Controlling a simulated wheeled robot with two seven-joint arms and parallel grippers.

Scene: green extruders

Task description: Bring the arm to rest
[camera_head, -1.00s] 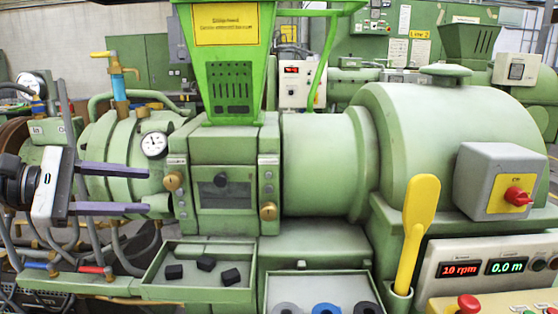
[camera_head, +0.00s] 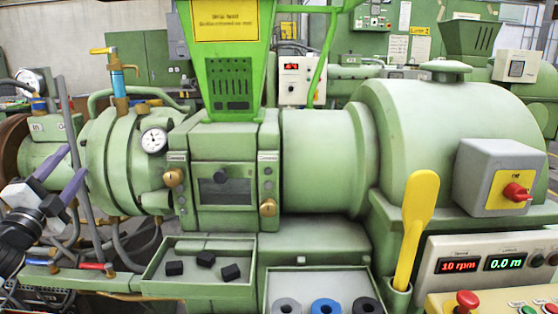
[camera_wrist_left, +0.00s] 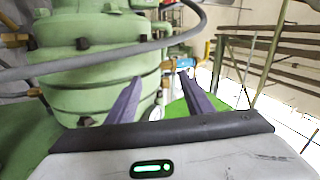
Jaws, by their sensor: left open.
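My left gripper (camera_head: 70,169) is at the left edge of the head view, in front of the left end of the green extruder (camera_head: 320,160). Its two purple fingers point up and to the right, apart and with nothing between them. In the left wrist view the open fingers (camera_wrist_left: 160,85) point toward a green flanged barrel (camera_wrist_left: 95,65) and a blue-handled valve (camera_wrist_left: 178,62). I cannot tell the exact gap between the fingers and the machine. My right gripper does not show.
A tray with black cubes (camera_head: 205,258) and a tray with grey and blue rings (camera_head: 326,306) sit below the extruder. A yellow scoop (camera_head: 414,215) stands in a holder beside the control panel (camera_head: 430,264). Hoses and pipes (camera_head: 125,250) crowd the lower left.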

